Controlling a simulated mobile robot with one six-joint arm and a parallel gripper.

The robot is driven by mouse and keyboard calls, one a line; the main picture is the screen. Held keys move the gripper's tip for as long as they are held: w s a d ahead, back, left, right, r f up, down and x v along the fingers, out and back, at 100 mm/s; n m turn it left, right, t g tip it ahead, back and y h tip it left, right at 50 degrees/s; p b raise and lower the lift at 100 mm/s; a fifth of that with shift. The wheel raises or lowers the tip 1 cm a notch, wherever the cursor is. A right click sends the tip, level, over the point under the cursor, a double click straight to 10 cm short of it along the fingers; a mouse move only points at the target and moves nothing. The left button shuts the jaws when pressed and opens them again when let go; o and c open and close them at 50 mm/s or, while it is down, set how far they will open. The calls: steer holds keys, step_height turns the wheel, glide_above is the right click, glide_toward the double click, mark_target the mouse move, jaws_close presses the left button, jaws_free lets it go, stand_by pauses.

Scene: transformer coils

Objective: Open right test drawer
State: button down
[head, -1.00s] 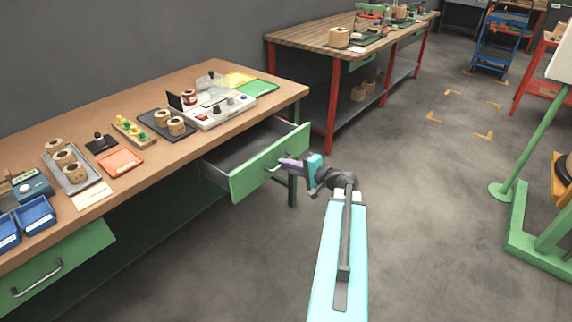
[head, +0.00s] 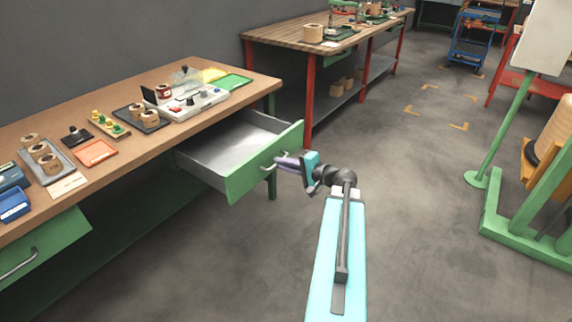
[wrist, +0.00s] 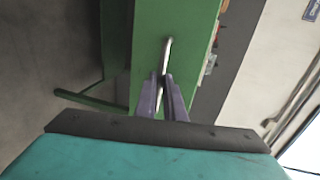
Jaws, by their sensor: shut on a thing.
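The right test drawer (head: 267,166) has a green front and a grey interior. It is pulled well out from under the right end of the brown workbench, and the part of its inside that shows looks empty. My gripper (head: 280,161) is shut on the drawer's metal handle at the front. In the wrist view, the two purple fingers (wrist: 164,90) close around the handle bar (wrist: 167,50), which stands against the green drawer front (wrist: 190,55).
The brown workbench (head: 190,128) carries coils, trays and a test device (head: 190,103). A second green drawer (head: 50,245) is shut at the left. A red-legged bench (head: 309,100) stands behind. A green stand (head: 520,225) is at the right. Open floor lies between.

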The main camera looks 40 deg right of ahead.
steer(key=shift+s, duration=0.1)
steer(key=c, duration=1.9)
jaws_free()
steer(key=shift+o, duration=0.2)
steer(key=shift+s, duration=0.1)
steer(key=p+v, duration=0.1)
steer(key=v, duration=1.2)
steer(key=shift+s, duration=0.35)
steer(key=shift+r, duration=0.1)
